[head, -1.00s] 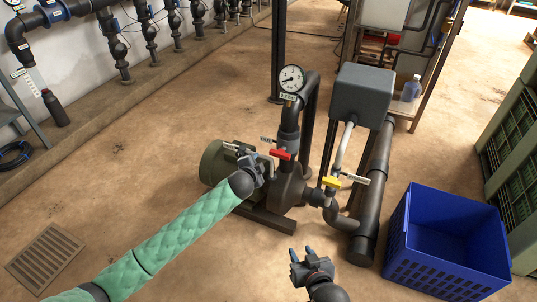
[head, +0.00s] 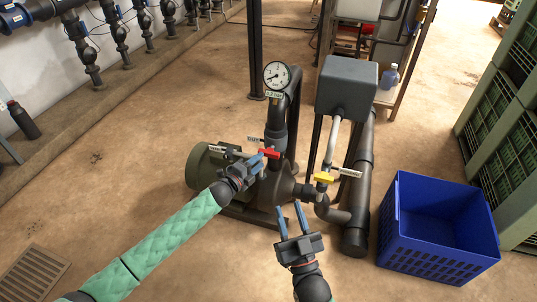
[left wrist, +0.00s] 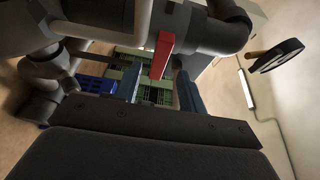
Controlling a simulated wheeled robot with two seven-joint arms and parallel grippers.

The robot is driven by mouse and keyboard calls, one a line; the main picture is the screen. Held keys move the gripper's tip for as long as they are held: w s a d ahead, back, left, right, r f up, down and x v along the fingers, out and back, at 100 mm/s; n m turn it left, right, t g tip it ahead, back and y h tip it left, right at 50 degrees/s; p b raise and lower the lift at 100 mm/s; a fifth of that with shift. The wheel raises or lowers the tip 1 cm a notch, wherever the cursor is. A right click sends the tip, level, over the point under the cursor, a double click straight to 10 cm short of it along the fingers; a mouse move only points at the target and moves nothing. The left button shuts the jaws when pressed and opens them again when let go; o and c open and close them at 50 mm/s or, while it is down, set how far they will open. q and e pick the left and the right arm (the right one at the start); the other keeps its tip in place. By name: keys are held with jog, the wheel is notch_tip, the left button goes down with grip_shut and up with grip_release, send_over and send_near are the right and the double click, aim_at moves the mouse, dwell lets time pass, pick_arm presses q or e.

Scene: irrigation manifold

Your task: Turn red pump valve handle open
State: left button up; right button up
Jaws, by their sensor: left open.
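The red pump valve handle (head: 271,153) sits on the dark pipe below the pressure gauge (head: 277,75). My left gripper (head: 262,160) is open, with its blue fingertips right at the handle's left end. In the left wrist view the red handle (left wrist: 161,55) stands in the gap between the open fingers (left wrist: 160,88), nearer the left finger; I cannot tell whether it touches. My right gripper (head: 290,209) is open and empty, in front of the pump and below the yellow valve handle (head: 323,178).
The green pump motor (head: 205,168) is behind my left gripper. A grey box (head: 347,86) and a thick vertical pipe stand right of the valve. A blue crate (head: 436,259) is on the floor at right. The floor at left is mostly clear.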

aim_at(267, 156)
pick_arm(q)
jog(key=shift+b+x, duration=0.3)
jog(key=shift+x, duration=2.9)
pick_arm(e)
notch_tip(267, 156, up, 7)
jog(key=s+t, duration=0.2)
jog(key=shift+d+y, duration=0.4)
jog(key=shift+f, duration=0.1)
pick_arm(q)
grip_shut()
